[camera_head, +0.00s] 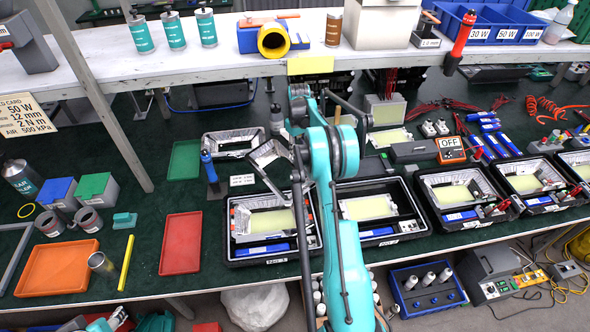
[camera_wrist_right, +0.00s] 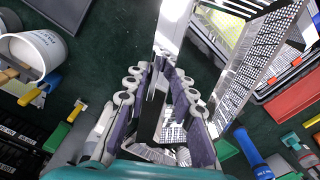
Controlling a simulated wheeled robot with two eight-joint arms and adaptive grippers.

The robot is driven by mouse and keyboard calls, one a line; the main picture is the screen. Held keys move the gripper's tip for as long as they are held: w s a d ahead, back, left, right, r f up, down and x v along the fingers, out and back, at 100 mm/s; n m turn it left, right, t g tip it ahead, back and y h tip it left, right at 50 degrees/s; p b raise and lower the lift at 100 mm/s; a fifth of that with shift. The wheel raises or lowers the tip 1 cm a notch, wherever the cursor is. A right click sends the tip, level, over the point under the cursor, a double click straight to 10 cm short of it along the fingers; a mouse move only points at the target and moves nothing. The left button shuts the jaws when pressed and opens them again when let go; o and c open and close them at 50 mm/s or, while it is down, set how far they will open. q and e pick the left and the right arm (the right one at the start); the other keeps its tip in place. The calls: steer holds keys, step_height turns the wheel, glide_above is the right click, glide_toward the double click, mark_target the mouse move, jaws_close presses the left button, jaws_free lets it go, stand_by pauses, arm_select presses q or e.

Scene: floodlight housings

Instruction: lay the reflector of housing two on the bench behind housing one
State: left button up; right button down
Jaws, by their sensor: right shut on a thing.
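My right gripper (camera_head: 291,192) is shut on a silver reflector (camera_head: 271,156), a tilted open frame held above the back edge of housing one (camera_head: 232,240). In the right wrist view the jaws (camera_wrist_right: 165,66) close on a bright wall of the reflector (camera_wrist_right: 258,62); its perforated side slants to the upper right. Housing two (camera_head: 411,226) stands to the right of housing one, with a cream panel showing and no reflector seen in it. My arm hides part of both housings. The bench (camera_head: 145,195) is dark green. My left gripper is not seen.
Another silver frame (camera_head: 229,136) is behind housing one, left of the held reflector. A blue-handled tool (camera_head: 208,168) and a white label card (camera_head: 242,180) are close by. Green (camera_head: 184,160) and red (camera_head: 181,244) trays lie left. A shelf (camera_head: 200,66) crosses above the back.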

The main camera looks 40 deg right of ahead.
mark_target(298, 155)
step_height(298, 155, down, 2)
steer(key=m+b, duration=0.1)
steer(key=m, duration=0.6)
steer(key=shift+w+d+y+b, duration=0.1)
steer(key=shift+y+b, duration=0.2)
steer(key=shift+b, duration=0.1)
steer(key=m, duration=0.2)
steer(key=f+m+t+b, duration=0.1)
steer(key=m, duration=0.2)
steer(key=shift+f, duration=0.15)
steer(key=m, duration=0.3)
steer(key=f+m+b, duration=0.1)
steer(key=m, duration=0.3)
steer(key=shift+w+f+t+h, duration=0.1)
steer(key=shift+f+t+h, duration=0.1)
steer(key=shift+t+h, duration=0.2)
steer(key=m, duration=0.2)
steer(key=m+h+b, duration=0.1)
steer(key=m, duration=0.1)
steer(key=shift+f+m, duration=0.3)
steer(key=shift+f, duration=0.05)
steer(key=shift+r, duration=0.1)
